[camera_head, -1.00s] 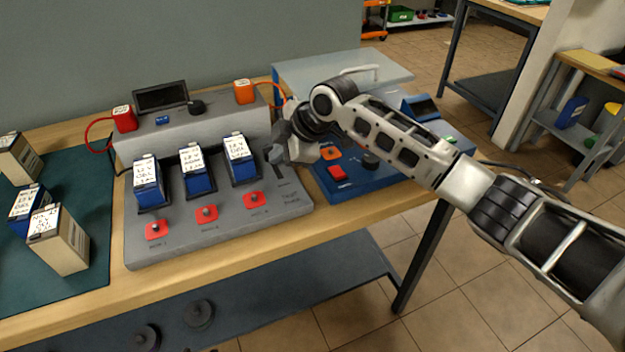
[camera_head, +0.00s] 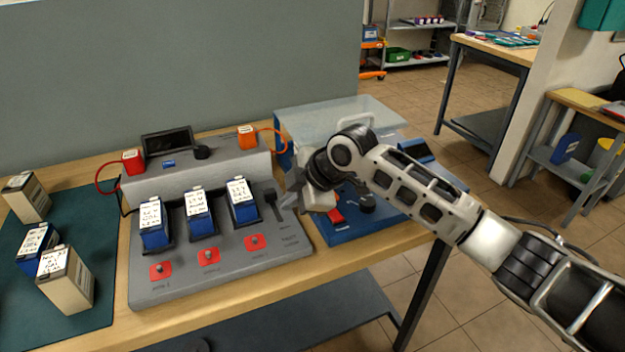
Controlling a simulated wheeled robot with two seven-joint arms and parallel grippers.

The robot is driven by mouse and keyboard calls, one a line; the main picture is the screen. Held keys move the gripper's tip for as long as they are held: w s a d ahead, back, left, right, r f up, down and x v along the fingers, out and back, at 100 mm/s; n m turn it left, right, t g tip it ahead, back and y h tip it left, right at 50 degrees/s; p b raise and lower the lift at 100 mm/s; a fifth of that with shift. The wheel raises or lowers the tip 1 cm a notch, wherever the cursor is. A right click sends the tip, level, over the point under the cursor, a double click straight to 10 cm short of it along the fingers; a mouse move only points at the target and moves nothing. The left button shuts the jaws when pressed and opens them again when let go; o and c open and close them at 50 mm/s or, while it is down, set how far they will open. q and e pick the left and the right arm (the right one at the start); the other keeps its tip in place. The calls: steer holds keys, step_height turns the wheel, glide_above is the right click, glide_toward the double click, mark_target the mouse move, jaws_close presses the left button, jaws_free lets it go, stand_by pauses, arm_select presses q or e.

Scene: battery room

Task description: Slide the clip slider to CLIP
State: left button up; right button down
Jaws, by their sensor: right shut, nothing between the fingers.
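The clip slider (camera_head: 270,196) is a dark knob at the upper end of a short dark slot, on the right part of the grey charging station (camera_head: 215,268). The lettering beside it is too small to read. My right gripper (camera_head: 289,201) is shut and empty, just right of the slider. It appears apart from the knob, though the gap in depth is hard to judge. The wrist hides part of the blue device behind it. My left gripper is not in view.
Three blue batteries stand in the station, the nearest to the slider being the right one (camera_head: 243,204). A blue device (camera_head: 345,228) with a clear lid (camera_head: 335,112) is at the right. Batteries stand on a green mat (camera_head: 80,318) at left.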

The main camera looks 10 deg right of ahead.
steer(key=v, duration=0.6)
steer(key=shift+d+r, duration=0.15)
steer(key=shift+d, duration=0.15)
steer(key=shift+s, duration=0.1)
steer(key=s+f, duration=0.2)
steer(key=s+a+f+m, duration=0.1)
steer(key=s+f, duration=0.1)
steer(key=s+a+f+m, duration=0.1)
steer(key=s+f, duration=0.1)
steer(key=f, duration=0.1)
steer(key=shift+s+a, duration=0.15)
steer(key=shift+s, duration=0.2)
steer(key=s+d+f+m+h, duration=0.25)
steer(key=s+d+m, duration=0.25)
steer(key=s, duration=0.3)
steer(key=s+d+f+m+h, duration=0.1)
steer(key=s+d+f+m, duration=0.35)
steer(key=s, duration=0.35)
steer(key=s+d+f+m+h, duration=0.2)
steer(key=s+d+f+m, duration=0.1)
steer(key=s+d+m, duration=0.3)
steer(key=w+a+f+t+y, duration=0.2)
steer(key=w+a+f+t, duration=0.2)
steer(key=a+f+t, duration=0.1)
step_height(320, 180, down, 3)
steer(key=shift+a+r+n+t, duration=0.1)
steer(key=shift+a+n+t, duration=0.25)
steer(key=shift+a, duration=0.45)
steer(key=shift+w+y, duration=0.15)
steer(key=shift+y, duration=0.1)
